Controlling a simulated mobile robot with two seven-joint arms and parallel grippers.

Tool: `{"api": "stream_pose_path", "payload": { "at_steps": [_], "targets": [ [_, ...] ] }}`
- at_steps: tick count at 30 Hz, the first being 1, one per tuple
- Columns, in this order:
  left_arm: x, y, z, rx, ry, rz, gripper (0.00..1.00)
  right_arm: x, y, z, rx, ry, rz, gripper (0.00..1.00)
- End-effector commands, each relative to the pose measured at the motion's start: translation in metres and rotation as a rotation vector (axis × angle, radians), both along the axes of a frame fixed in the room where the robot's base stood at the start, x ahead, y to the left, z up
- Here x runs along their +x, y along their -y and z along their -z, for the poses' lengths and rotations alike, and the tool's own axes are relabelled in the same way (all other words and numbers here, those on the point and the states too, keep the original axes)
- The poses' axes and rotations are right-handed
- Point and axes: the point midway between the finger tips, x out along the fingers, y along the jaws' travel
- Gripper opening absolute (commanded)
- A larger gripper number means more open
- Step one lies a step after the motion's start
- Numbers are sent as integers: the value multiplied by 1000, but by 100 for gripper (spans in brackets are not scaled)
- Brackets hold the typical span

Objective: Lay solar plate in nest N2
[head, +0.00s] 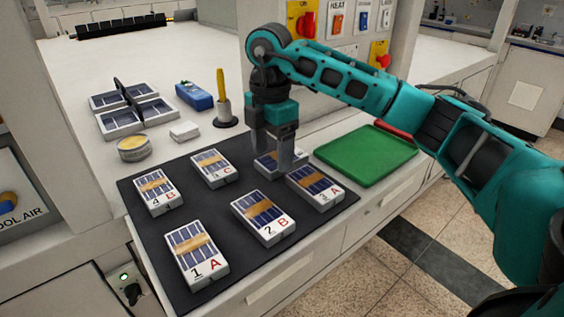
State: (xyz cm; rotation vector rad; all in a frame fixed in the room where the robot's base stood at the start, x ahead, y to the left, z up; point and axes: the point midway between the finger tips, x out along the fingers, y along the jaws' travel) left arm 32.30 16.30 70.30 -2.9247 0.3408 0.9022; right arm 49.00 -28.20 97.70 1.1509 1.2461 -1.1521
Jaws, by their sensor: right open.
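Several white blocks, each with a blue solar-cell face and a tan strip across it, lie on a black mat (137,218). The front-left block (196,252) is marked 1 A, the front-middle block (262,216) is marked 2 B, and the right block (315,185) is marked 3 A. My right gripper (277,165) points down with its fingers open around or beside the rear block (266,158), which they partly hide; contact is unclear. I cannot read an N2 label anywhere. My left gripper is out of view.
A green tray (366,155) lies empty right of the mat. A white rack (133,115) with dark panels, a blue case (194,96), a round tin (134,147) and a yellow-handled tool (223,97) in a holder stand behind the mat. The bench's front edge is close.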

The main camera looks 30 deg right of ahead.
Motion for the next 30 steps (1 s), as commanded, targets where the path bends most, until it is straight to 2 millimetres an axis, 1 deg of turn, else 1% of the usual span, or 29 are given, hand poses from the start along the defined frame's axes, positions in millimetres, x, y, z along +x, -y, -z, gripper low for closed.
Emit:
{"api": "stream_pose_path", "payload": {
  "at_steps": [1,3,11,27,28,29,30],
  "targets": [
    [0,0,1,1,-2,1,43,0,0,8,0,-1,0,72],
    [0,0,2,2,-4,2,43,0,0,13,-2,0,0,72],
    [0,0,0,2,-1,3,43,0,0,16,-1,2,0,72],
    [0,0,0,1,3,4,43,0,0,15,-1,2,0,22],
    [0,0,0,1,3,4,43,0,0,15,-1,3,0,21],
    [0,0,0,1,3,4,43,0,0,15,-1,3,0,16],
    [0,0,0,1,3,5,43,0,0,15,-1,3,0,15]
  ]
}}
